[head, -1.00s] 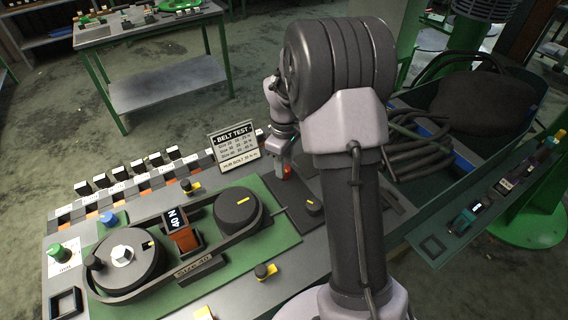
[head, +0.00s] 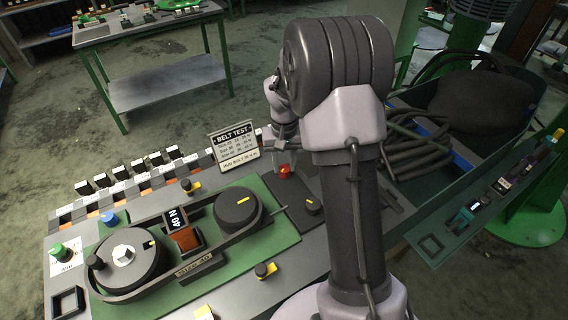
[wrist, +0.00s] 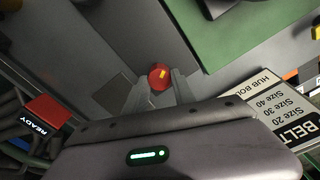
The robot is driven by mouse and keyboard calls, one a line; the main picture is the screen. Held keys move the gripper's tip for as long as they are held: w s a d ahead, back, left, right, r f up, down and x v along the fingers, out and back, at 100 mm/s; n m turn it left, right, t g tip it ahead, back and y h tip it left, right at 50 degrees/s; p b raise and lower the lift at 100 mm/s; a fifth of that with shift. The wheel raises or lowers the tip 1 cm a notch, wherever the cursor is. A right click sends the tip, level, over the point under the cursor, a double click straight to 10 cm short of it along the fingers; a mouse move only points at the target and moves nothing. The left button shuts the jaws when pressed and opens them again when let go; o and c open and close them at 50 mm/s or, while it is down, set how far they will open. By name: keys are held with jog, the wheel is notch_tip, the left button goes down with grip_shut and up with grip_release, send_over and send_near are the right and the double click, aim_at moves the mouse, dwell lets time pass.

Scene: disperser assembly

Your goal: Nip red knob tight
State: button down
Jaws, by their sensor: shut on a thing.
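The red knob (head: 285,171) sits on a dark plate on the bench, right of the belt test sign. In the wrist view the red knob (wrist: 160,77) shows a yellow mark on top and lies between my two fingertips. My gripper (wrist: 158,82) is shut on it from both sides. In the head view my gripper (head: 284,163) comes down over the knob from behind, and my arm covers part of the bench to its right.
The belt test sign (head: 234,145) stands close on the left.

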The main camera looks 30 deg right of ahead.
aim_at(285, 167)
jog(key=m+b, duration=0.1)
jog(key=m, duration=0.5)
jog(key=m+b, duration=0.1)
jog(key=m, duration=0.4)
jog(key=shift+m, duration=0.4)
dwell(0.4)
jog(key=c, duration=1)
grip_release()
jog(key=shift+s, duration=0.1)
jog(key=shift+c, duration=0.2)
notch_tip(285, 167, up, 18)
jog(key=p, duration=0.5)
jog(key=shift+f+p, duration=0.25)
jog(key=shift+p, duration=0.15)
